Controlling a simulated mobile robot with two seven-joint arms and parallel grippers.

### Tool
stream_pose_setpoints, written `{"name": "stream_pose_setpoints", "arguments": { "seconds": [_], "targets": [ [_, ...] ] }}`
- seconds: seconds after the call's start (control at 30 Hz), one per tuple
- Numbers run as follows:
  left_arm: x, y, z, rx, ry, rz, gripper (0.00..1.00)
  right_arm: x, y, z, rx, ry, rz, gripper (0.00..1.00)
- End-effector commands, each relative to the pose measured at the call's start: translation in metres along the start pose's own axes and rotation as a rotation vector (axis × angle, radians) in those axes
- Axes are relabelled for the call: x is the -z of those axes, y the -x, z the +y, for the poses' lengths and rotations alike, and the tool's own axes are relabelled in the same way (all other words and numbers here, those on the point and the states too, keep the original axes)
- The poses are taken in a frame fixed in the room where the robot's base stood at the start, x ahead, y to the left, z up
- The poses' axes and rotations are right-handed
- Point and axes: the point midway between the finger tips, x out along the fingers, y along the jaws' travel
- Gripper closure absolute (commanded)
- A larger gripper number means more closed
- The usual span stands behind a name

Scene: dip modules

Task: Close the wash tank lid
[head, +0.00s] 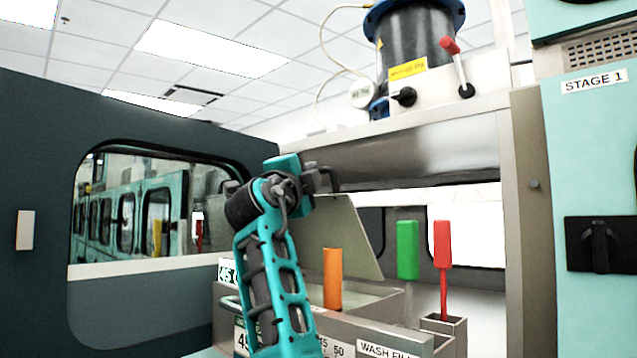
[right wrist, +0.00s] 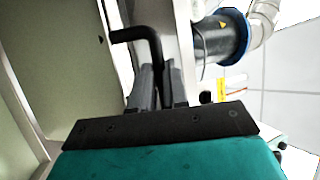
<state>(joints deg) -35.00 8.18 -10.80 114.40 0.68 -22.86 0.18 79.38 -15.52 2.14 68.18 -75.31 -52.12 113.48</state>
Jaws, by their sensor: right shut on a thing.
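The wash tank (head: 420,342) is a grey metal box at the bottom of the head view, with a "WASH FILL" label on its front. Its lid (head: 345,235) is a grey-green panel standing raised and tilted at the back, partly hidden by my arm. The lid also fills the left of the right wrist view (right wrist: 55,50). My right gripper (head: 325,180) is at the lid's upper edge. In the right wrist view its fingers (right wrist: 163,82) are shut on a black bent lid handle (right wrist: 140,34). My left gripper is not in view.
An orange handle (head: 332,280), a green handle (head: 408,250) and a red handle (head: 442,245) stand upright at the tank. A metal beam (head: 420,150) crosses above, with a black motor (head: 418,40) over it. A dark windowed panel (head: 40,150) stands left.

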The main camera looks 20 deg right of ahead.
Motion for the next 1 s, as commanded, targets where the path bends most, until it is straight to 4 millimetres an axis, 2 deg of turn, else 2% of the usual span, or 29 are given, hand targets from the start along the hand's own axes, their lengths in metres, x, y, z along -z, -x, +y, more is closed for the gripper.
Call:
{"name": "stream_pose_setpoints", "arguments": {
  "seconds": [0.53,0.57,0.8,1.0],
  "targets": [
    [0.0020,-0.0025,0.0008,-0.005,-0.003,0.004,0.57,-0.0025,0.0060,0.0013,0.029,0.013,0.000,1.00],
    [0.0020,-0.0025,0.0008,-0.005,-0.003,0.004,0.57,-0.0025,0.0059,0.0013,0.029,0.013,0.000,0.84],
    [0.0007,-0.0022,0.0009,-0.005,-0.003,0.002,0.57,-0.0023,0.0058,0.0013,0.029,0.013,0.000,0.61],
    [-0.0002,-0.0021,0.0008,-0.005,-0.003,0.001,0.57,-0.0023,0.0059,0.0014,0.029,0.012,0.000,0.60]
  ]
}}
